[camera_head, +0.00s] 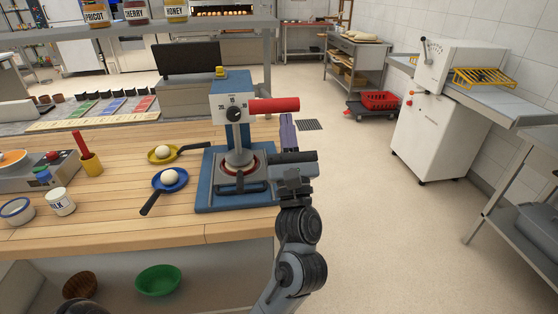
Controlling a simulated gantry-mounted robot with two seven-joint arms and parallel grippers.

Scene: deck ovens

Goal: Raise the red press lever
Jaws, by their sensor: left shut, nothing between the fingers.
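The press (232,140) is blue with a white dial face and stands at the right end of the wooden counter. Its red lever (273,105) sticks out to the right from the head, roughly level. My left gripper (287,116) has purple fingers and is shut and empty. Its fingertips are just below the outer part of the lever in the picture; I cannot tell whether they touch it. The wrist (294,182) is at the right side of the press base and hides part of it. My right gripper is not in view.
A blue pan (160,184) and a yellow pan (164,158) lie left of the press, each with a pale ball. A milk cup (61,202) stands farther left. A shelf (200,29) spans above the counter's back. Open floor lies to the right.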

